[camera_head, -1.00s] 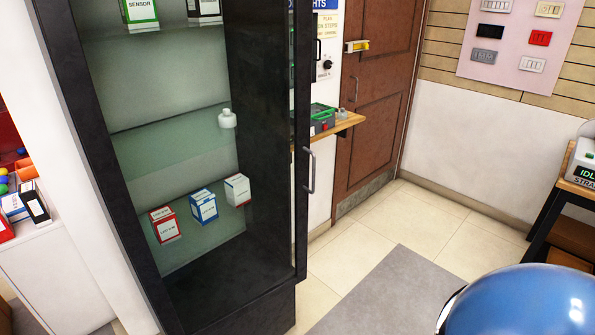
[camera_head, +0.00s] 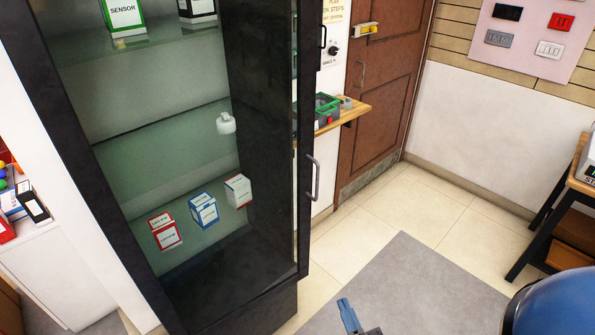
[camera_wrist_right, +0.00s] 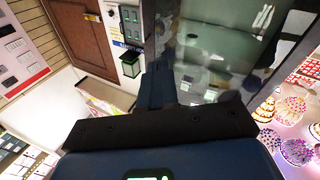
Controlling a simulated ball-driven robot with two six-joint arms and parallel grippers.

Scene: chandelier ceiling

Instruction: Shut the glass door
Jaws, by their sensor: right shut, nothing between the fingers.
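The glass door (camera_head: 305,120) belongs to the tall dark cabinet (camera_head: 262,130) and stands open on its right side. I see it nearly edge-on in the head view, with a grey bar handle (camera_head: 316,180) on its dark frame. My right gripper (camera_head: 346,312) shows at the bottom edge, below the handle and apart from the door. In the right wrist view its fingers (camera_wrist_right: 157,84) are together with nothing between them. A dark-framed glass surface (camera_wrist_right: 215,50) lies beyond them there; I cannot tell whether it is the door. My left gripper is not in view.
Small boxes (camera_head: 204,210) stand on the cabinet's shelves. A wooden wall shelf (camera_head: 350,112) with a green case (camera_head: 326,108) is behind the door. A dark-framed table (camera_head: 570,190) stands at right. A grey mat (camera_head: 400,285) and clear floor lie before the cabinet.

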